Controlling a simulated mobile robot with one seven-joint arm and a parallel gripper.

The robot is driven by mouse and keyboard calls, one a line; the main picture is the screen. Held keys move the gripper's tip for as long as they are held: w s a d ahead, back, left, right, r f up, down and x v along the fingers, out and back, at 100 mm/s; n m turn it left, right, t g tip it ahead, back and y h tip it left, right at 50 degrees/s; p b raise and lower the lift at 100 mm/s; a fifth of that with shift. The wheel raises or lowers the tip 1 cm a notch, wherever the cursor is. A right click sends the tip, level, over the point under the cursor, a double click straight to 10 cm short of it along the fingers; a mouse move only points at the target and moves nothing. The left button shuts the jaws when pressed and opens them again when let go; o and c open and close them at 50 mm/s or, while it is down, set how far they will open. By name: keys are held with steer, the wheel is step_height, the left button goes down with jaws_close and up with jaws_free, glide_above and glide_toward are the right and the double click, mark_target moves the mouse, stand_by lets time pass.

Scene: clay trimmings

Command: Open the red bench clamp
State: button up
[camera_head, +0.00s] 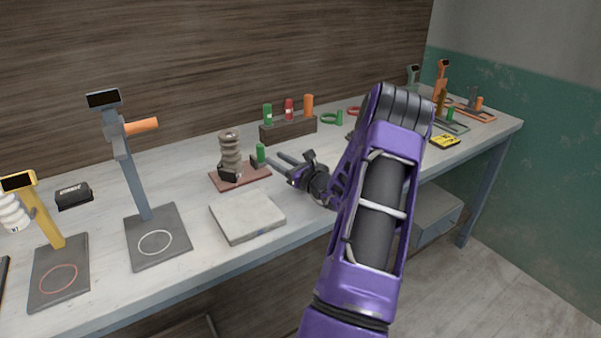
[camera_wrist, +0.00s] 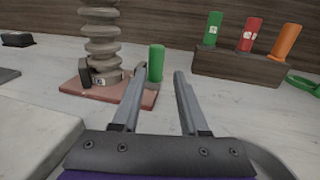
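A clamp with a dull red base plate (camera_head: 228,181) stands on the bench left of my gripper; its plate also shows in the wrist view (camera_wrist: 72,94). A grey-brown ribbed column (camera_head: 230,150) stands upright on it, with dark jaw-like blocks at its foot. A short green upright handle (camera_head: 260,153) is at the plate's right end, and it shows in the wrist view (camera_wrist: 155,62). My gripper (camera_head: 274,158) is open and empty. In the wrist view the handle appears between its fingertips (camera_wrist: 158,74), just beyond them; I see no contact.
A pale flat slab (camera_head: 246,215) lies in front of the clamp. A dark rack (camera_head: 288,130) with green, red and orange cylinders stands behind. Two lamp-like stands are left. Other clamp-like devices and a yellow card (camera_head: 444,142) are far right.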

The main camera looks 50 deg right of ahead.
steer(key=s, duration=1.1)
steer(key=shift+s+a, duration=0.1)
steer(key=shift+a, duration=0.15)
